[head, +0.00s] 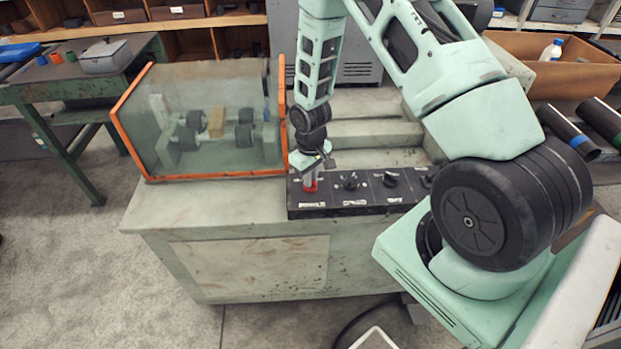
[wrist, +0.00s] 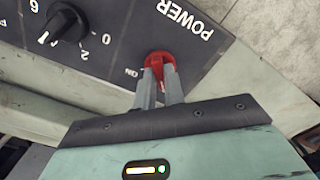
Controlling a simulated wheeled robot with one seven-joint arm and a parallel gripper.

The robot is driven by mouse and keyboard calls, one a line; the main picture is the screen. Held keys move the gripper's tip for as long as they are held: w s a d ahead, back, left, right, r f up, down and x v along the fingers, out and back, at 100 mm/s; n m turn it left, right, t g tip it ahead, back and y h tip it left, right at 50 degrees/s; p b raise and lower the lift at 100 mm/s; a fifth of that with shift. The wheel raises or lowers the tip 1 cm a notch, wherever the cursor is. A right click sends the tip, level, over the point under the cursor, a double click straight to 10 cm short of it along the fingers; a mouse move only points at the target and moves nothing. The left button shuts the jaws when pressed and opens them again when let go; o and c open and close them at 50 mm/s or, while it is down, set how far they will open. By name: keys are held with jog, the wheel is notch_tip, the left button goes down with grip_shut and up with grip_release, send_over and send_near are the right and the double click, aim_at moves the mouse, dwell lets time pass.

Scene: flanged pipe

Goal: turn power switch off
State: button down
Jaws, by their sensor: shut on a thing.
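The red power switch (wrist: 160,62) sits on a black control panel (wrist: 110,30), beside the lettering "POWER" and an "ON" mark. In the head view the red switch (head: 311,186) is at the panel's left end. My gripper (wrist: 160,70) is over the panel with its two grey fingers shut on the red switch. In the head view my gripper (head: 312,174) reaches down to the switch from above. The fingers hide part of the switch, so its exact setting is hard to read.
A black dial (wrist: 62,25) sits beside the switch, and more black knobs (head: 351,181) line the panel. An orange-framed clear guard (head: 215,120) stands just left of the panel. The bench top (head: 200,205) in front of the guard is clear.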

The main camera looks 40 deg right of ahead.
jog(key=shift+n, duration=0.5)
jog(key=c, duration=1.5)
grip_release()
jog(key=shift+r, duration=0.15)
notch_tip(320, 180, up, 17)
jog(key=b, duration=0.2)
jog(key=shift+r+b, duration=0.1)
jog(key=shift+b, duration=0.25)
